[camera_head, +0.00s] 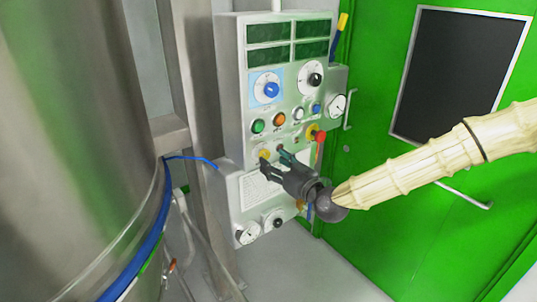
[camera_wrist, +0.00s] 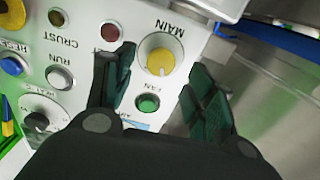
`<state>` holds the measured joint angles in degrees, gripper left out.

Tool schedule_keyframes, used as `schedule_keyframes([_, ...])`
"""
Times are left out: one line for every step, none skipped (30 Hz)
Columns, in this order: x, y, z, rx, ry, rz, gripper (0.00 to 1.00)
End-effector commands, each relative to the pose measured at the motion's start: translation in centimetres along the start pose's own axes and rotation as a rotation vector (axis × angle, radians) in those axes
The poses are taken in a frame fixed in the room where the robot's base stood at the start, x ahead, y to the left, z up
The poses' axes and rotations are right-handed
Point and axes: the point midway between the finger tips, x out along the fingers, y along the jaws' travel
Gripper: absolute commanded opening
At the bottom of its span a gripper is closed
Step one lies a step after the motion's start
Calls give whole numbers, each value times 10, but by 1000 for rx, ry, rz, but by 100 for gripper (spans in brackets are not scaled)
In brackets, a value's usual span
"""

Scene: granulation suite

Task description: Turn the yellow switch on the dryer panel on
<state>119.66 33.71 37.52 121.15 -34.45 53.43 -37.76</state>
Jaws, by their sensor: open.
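The dryer panel (camera_head: 240,120) is a pale grey box with displays, dials and buttons. Its yellow switch (camera_wrist: 160,62) is a yellow knob on a round white dial beside the upside-down word MAIN in the wrist view. In the head view the yellow switch (camera_head: 264,153) shows as a small yellow spot, partly behind a finger. My gripper (camera_head: 273,157) is open in front of the panel's lower part. In the wrist view the fingers of my gripper (camera_wrist: 162,66) stand on either side of the knob. Whether they touch it cannot be told.
A green FAN button (camera_wrist: 148,103) lies close to the yellow switch, between the fingers in view. A large steel vessel (camera_head: 70,140) stands at the left, a green door (camera_head: 400,210) at the right.

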Motion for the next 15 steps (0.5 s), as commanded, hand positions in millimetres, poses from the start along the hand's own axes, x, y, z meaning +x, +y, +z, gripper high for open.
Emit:
schedule_keyframes([8,0,-2,0,0,-1,55])
schedule_keyframes([12,-1,-2,0,-1,-1,55])
schedule_keyframes([17,0,-1,0,-1,0,55])
schedule_keyframes([21,0,-1,0,0,0,55])
schedule_keyframes([24,0,-1,0,0,0,55])
schedule_keyframes([28,0,-1,0,0,0,55])
schedule_keyframes([30,0,-1,0,0,0,55])
schedule_keyframes([32,0,-1,0,-1,0,55])
schedule_keyframes([35,0,0,0,-1,0,55])
schedule_keyframes([36,0,0,1,-2,0,55])
schedule_keyframes([37,0,0,1,-2,0,55])
schedule_keyframes([38,0,1,1,-2,0,55])
schedule_keyframes([39,0,1,1,-1,0,55])
schedule_keyframes([39,0,1,1,-1,0,55])
schedule_keyframes([40,0,1,1,-1,0,55])
